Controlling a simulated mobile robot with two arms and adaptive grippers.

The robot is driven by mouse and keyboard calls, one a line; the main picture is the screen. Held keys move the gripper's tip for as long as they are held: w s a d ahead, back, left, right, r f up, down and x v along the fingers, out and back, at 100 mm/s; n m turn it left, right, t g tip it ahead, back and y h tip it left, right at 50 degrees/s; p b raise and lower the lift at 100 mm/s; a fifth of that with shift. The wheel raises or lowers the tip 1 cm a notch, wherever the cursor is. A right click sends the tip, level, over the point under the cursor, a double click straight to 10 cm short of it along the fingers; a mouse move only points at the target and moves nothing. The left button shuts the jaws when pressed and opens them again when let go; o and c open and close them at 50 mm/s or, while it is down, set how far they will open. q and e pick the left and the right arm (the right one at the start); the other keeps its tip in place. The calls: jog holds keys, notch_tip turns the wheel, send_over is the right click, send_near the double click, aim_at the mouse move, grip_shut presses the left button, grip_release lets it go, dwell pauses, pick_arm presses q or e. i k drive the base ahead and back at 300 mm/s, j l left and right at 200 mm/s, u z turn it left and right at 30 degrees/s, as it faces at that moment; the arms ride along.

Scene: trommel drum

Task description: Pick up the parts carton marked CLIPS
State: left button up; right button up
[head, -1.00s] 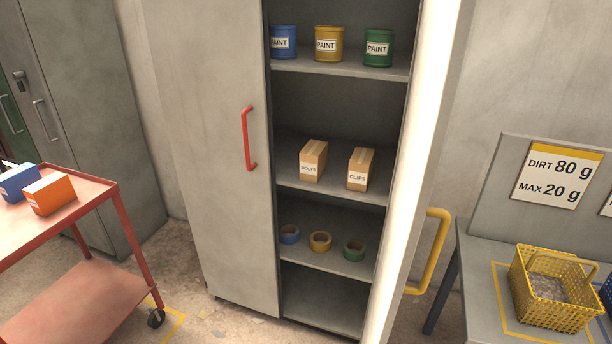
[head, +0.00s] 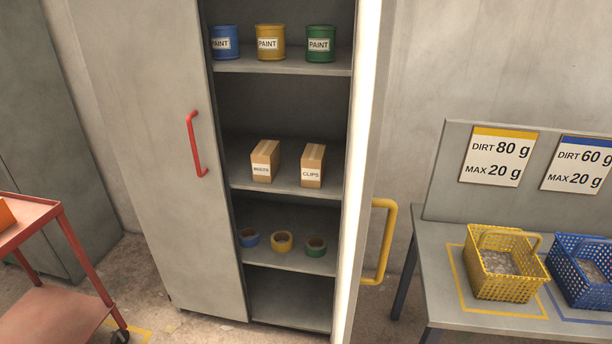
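The carton marked CLIPS (head: 312,167) is a small brown box with a white label on its front. It stands upright on a middle shelf (head: 240,178) of the grey cabinet, on the right side. A similar carton marked BOLTS (head: 264,162) stands to its left, with a small gap between them. Nothing in view covers the front of the CLIPS carton. Neither of my grippers shows in the head view.
The cabinet's left door (head: 150,170) with a red handle covers the left side; the right door (head: 365,150) stands open edge-on. Paint cans (head: 271,44) are above, tape rolls (head: 282,241) below. A red cart (head: 60,315) is left, a bench with baskets (head: 500,272) right.

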aim_at(312, 159)
jog(key=i+j+z, duration=0.1)
jog(key=z, duration=0.4)
jog(key=i+j+z, duration=0.1)
jog(key=j, duration=0.2)
jog(key=i+j+z, duration=0.1)
jog(key=j, duration=0.25)
jog(key=i+j+z, duration=0.25)
jog(key=i+j, duration=0.15)
jog(key=j, duration=0.3)
jog(key=i+j+z, duration=0.1)
jog(key=j, duration=0.25)
jog(key=i+j+z, duration=0.1)
jog(key=j, duration=0.25)
